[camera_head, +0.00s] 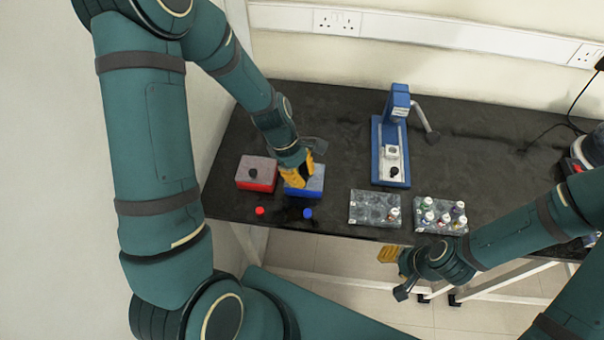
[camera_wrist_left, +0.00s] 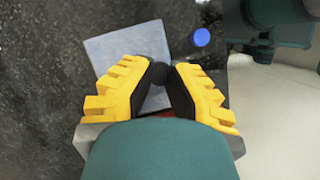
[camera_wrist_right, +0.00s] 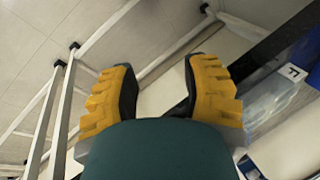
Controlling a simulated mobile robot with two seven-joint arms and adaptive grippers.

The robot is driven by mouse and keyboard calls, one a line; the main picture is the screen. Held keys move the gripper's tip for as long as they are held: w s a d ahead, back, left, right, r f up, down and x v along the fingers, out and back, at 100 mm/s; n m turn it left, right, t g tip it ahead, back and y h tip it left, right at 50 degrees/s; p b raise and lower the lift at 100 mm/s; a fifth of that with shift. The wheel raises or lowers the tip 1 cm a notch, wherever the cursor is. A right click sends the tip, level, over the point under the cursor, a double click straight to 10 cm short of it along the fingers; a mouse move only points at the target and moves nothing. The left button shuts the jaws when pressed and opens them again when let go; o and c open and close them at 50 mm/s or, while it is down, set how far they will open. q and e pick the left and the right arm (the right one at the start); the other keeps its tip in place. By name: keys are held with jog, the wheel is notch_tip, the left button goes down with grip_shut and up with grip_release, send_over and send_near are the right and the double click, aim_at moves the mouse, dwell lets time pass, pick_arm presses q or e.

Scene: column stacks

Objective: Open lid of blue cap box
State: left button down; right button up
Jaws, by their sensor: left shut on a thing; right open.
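The blue box (camera_head: 318,183) stands near the front edge of the black table, partly hidden under my left gripper (camera_head: 300,175). In the left wrist view its pale grey lid (camera_wrist_left: 113,46) shows with a dark round knob (camera_wrist_left: 152,70) in the middle. My left gripper (camera_wrist_left: 160,80) is shut on the knob. I cannot tell whether the lid is raised off the box. A blue cap (camera_head: 308,213) lies in front of the box; it also shows in the left wrist view (camera_wrist_left: 201,37). My right gripper (camera_head: 388,254) is open and empty, in front of the table edge.
A red box (camera_head: 256,174) with a grey lid and dark knob stands left of the blue box. A red cap (camera_head: 260,211) lies before it. Vial racks (camera_head: 375,208) (camera_head: 440,228) and a blue device (camera_head: 376,160) stand to the right. Table between boxes and device is clear.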

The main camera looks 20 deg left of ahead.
pick_arm(q)
jog(key=shift+d+r+p, duration=0.1)
jog(key=shift+r+p, duration=0.05)
jog(key=shift+p, duration=0.2)
jog(key=g+p, duration=0.1)
jog(key=p, duration=0.1)
jog(key=w+r+g+p, duration=0.1)
jog(key=r+g+h+p, duration=0.1)
jog(key=p, duration=0.1)
jog(key=shift+w+n+p, duration=0.25)
jog(key=shift+n+p, duration=0.05)
jog(key=shift+p, duration=0.05)
jog(key=shift+w+a+r+g+h+p, duration=0.3)
jog(key=shift+g+p, duration=0.2)
jog(key=shift+g, duration=0.3)
jog(key=shift+w+r+n+g+h, duration=0.1)
jog(key=shift+w+n+g+h, duration=0.2)
jog(key=shift+w+g, duration=0.35)
jog(key=shift+s, duration=0.15)
